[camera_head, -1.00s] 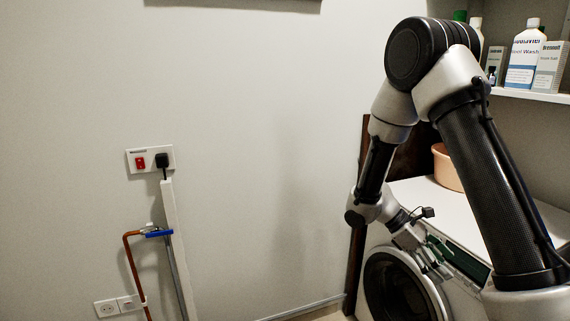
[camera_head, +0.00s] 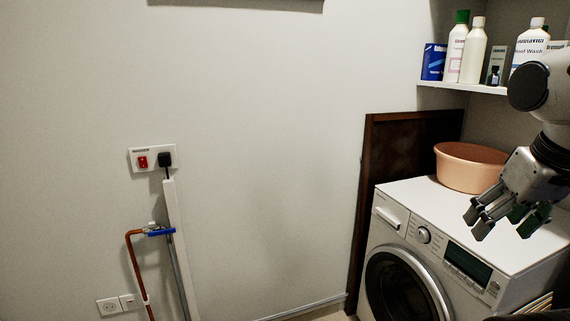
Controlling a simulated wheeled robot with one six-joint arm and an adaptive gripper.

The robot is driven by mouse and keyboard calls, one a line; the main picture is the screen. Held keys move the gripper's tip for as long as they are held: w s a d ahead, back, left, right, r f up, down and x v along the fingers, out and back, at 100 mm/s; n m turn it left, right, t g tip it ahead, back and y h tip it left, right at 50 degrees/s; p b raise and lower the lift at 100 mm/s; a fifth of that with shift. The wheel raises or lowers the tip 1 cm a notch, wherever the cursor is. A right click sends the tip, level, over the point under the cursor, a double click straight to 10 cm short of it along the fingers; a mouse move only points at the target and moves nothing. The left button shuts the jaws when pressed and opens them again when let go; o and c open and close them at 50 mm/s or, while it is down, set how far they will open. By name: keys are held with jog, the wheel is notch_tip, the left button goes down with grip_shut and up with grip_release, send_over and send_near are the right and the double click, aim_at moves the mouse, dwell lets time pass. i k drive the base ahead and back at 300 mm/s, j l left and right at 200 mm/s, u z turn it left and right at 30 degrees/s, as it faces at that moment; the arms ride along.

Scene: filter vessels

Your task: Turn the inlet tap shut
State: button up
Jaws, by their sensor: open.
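The inlet tap (camera_head: 160,232) has a blue lever handle and sits at the top of a copper pipe (camera_head: 136,262) on the wall at the left. The lever lies roughly level, pointing right, across the top of a grey hose (camera_head: 178,270). My gripper (camera_head: 504,228) is open and empty at the far right, in front of the washing machine's top, far from the tap. Its fingers point down and left. Nothing hides the tap.
A white washing machine (camera_head: 388,238) stands at the right with a peach basin (camera_head: 466,172) on top. A shelf (camera_head: 470,87) above holds bottles and boxes. A switched socket (camera_head: 152,158) and vertical trunking (camera_head: 175,240) are near the tap. The wall between is clear.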

aim_at(151, 233)
jog(key=i+j+u, duration=0.15)
jog(key=u, duration=0.25)
jog(key=i+j+u, duration=0.1)
jog(key=u, duration=0.35)
jog(key=i+u, duration=0.4)
jog(key=k, duration=0.1)
